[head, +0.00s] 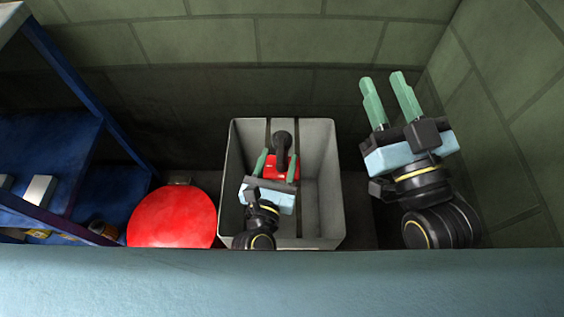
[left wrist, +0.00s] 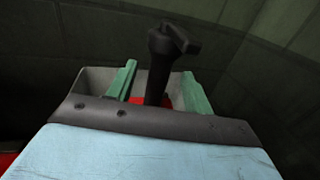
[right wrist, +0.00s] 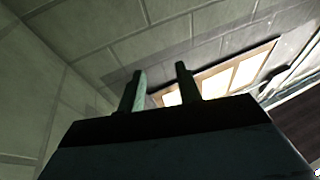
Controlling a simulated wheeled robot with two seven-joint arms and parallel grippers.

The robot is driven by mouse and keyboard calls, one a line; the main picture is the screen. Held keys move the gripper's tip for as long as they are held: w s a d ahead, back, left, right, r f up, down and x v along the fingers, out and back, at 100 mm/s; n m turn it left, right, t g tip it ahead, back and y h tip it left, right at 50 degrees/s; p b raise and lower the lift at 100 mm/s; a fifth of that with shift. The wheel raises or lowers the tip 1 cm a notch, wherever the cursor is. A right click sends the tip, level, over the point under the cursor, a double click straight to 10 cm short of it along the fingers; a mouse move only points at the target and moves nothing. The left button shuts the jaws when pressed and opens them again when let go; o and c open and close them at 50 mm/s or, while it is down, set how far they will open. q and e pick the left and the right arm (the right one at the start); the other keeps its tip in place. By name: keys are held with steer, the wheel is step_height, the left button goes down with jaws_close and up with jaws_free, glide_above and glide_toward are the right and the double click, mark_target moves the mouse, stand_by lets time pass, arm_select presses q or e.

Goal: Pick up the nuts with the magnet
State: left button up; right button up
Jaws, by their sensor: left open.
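The magnet has a red body (head: 283,168) and a black upright handle (head: 282,142). It stands inside a grey crate (head: 327,130). My left gripper (head: 268,160) is open inside the crate, with its green fingers reaching toward the magnet. In the left wrist view the black handle (left wrist: 158,65) rises between the two spread fingers (left wrist: 160,85), with a little red showing below it. I cannot tell whether the fingers touch it. My right gripper (head: 385,97) is open and empty, raised to the right of the crate. No nuts can be made out.
A round red lid or stool top (head: 172,218) is left of the crate. A blue shelf (head: 50,150) with small items stands at the far left. A pale blue surface (head: 280,285) spans the front. Green block walls close off the back and right.

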arm_select(q)
steer(key=shift+b+x, duration=0.5)
steer(key=shift+x, duration=1.4)
arm_select(e)
steer(key=shift+s+r+t+y, duration=0.2)
steer(key=shift+s+r+t, duration=0.15)
steer(key=shift+r+t, duration=0.4)
steer(key=shift+s+r+t+y, duration=0.2)
steer(key=shift+s+r+t, duration=0.25)
steer(key=shift+r, duration=0.45)
arm_select(q)
steer(key=shift+d, duration=0.1)
arm_select(e)
steer(key=shift+w, duration=0.1)
arm_select(q)
jaws_close()
steer(key=shift+r, duration=0.1)
